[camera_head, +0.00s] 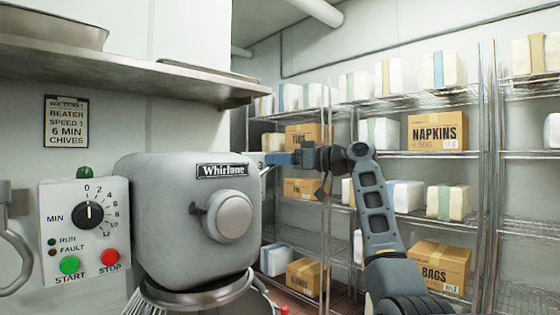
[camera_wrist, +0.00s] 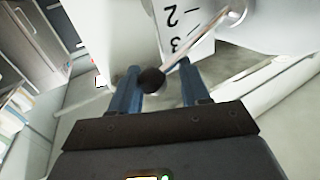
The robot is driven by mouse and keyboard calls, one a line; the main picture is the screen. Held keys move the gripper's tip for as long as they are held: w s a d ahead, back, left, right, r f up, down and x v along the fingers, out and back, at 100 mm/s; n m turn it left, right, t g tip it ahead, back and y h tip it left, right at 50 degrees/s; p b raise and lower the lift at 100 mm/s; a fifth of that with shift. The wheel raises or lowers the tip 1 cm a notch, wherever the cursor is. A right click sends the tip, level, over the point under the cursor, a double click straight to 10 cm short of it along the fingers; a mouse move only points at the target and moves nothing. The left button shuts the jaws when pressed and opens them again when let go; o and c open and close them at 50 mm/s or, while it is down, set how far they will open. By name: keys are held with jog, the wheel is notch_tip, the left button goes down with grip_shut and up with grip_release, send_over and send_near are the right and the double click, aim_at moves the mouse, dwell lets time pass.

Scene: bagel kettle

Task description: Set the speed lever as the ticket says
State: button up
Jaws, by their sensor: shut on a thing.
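The mix ticket (camera_head: 66,122) on the left wall reads BEATER, SPEED 1, 6 MIN, CHIVES. The grey Whirlane mixer (camera_head: 185,190) stands in front. The speed lever (camera_wrist: 185,63) shows in the wrist view as a thin metal rod with a black ball knob (camera_wrist: 152,80). A white number plate (camera_wrist: 186,28) beside it shows 2 and 3 upside down. The rod passes close to the 3. My gripper (camera_head: 275,158) is at the mixer's right side; in the wrist view its blue fingers (camera_wrist: 158,88) are shut on the lever, with the knob between them.
A control panel (camera_head: 85,228) with a MIN dial (camera_head: 89,214), green START and red STOP buttons is left of the mixer. A wire rack (camera_head: 400,155) with boxes stands behind my arm. A steel shelf (camera_head: 130,72) hangs above the mixer.

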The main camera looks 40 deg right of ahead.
jog(key=shift+d+f, duration=0.1)
jog(key=shift+f, duration=0.2)
grip_shut()
jog(key=shift+d+f+m+b, duration=0.1)
jog(key=shift+f+m+b, duration=0.25)
jog(key=shift+f+m, duration=0.05)
notch_tip(320, 180, down, 8)
jog(key=m+t+h+b, duration=0.1)
jog(key=m+t+b, duration=0.3)
jog(key=m, duration=0.6)
jog(key=shift+b, duration=0.75)
